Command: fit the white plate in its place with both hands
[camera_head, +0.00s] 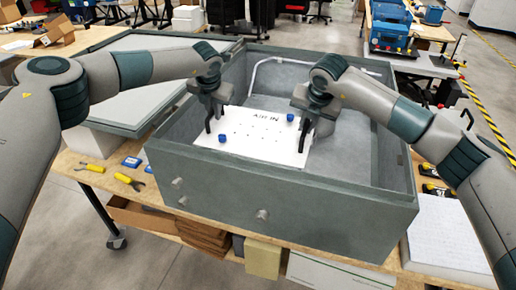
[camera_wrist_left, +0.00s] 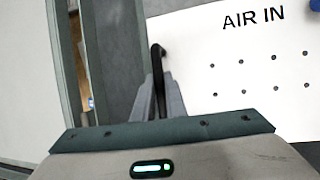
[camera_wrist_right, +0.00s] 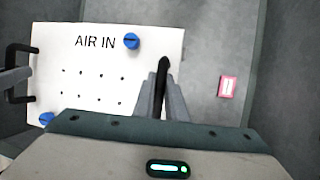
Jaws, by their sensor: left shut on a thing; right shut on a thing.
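The white plate (camera_head: 250,137), marked AIR IN with small holes, two blue knobs and black side handles, is inside the grey-green housing (camera_head: 270,205), towards its front left. My left gripper (camera_head: 214,115) is shut on the plate's left black handle (camera_wrist_left: 157,62). My right gripper (camera_head: 307,128) is shut on its right black handle (camera_wrist_right: 163,68). The plate also shows in the left wrist view (camera_wrist_left: 235,65) and the right wrist view (camera_wrist_right: 90,60). I cannot tell whether it touches the housing floor. Its underside is hidden.
A pink-and-white label (camera_wrist_right: 228,87) is on the housing floor, right of the plate. A grey lid-like panel (camera_head: 125,80) lies left of the housing. Yellow-handled tools (camera_head: 130,182) and blue boxes lie on the wooden bench. The housing walls surround both grippers.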

